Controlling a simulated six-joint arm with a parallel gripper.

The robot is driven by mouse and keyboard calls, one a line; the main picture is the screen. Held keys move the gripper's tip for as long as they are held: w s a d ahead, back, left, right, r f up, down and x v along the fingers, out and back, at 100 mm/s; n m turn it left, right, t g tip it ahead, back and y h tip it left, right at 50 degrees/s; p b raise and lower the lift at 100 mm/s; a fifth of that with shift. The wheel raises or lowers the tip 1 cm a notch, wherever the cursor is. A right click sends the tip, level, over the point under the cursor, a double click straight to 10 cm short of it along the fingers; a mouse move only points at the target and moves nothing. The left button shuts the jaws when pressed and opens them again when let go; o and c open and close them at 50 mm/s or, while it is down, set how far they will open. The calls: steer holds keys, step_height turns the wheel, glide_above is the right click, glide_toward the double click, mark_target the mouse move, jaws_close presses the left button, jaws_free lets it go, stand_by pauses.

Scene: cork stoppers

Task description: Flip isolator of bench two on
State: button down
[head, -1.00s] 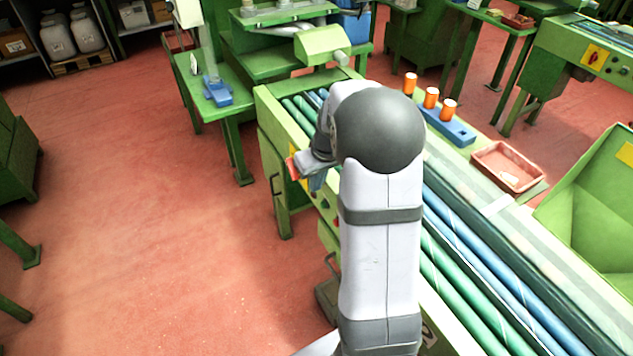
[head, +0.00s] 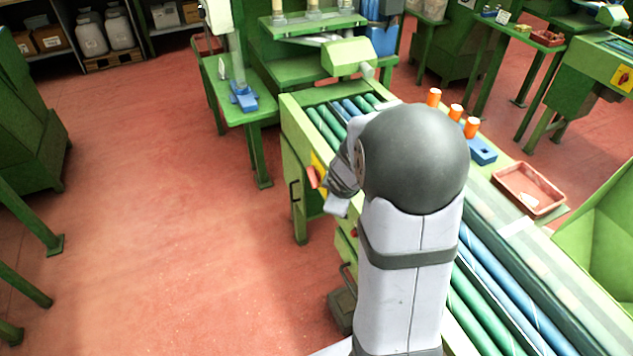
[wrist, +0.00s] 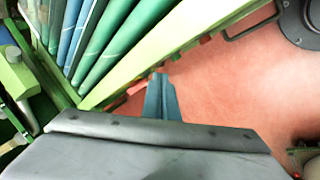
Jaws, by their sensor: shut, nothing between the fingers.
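The near bench (head: 292,140) is green with rollers on top. On its end side is an isolator (head: 313,176) with a red handle on a yellow plate. Its exact handle angle is too small to tell. My gripper (head: 337,207) is just right of and below the handle, beside the bench side. In the wrist view my gripper's blue-grey fingers (wrist: 160,80) are together and empty, pointing along the bench edge. A red part, perhaps the handle, shows just left of them (wrist: 136,88); I cannot tell whether they touch. No bench number is readable.
Another bench at the right has its own red and yellow isolator (head: 624,78). Red floor (head: 180,230) is open to the left.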

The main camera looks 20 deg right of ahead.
mark_target(313, 185)
steer(key=shift+w+r+n+t+y+p, duration=0.15)
steer(key=shift+w+n+t+y, duration=0.3)
steer(key=shift+w+n, duration=0.75)
steer(key=shift+w+f+n+t+y+p, duration=0.1)
steer(key=shift+w+n+t+y+p, duration=0.35)
steer(key=shift+n, duration=1.35)
steer(key=shift+w+r+n+t+y+p, duration=0.1)
steer(key=shift+w+n+t+y, duration=0.4)
steer(key=shift+w+n, duration=0.75)
steer(key=shift+s+n, duration=0.2)
steer(key=shift+n, duration=0.05)
steer(key=b+x, duration=0.1)
steer(key=x, duration=1.2)
steer(key=shift+w+f, duration=0.15)
steer(key=shift+f, duration=0.25)
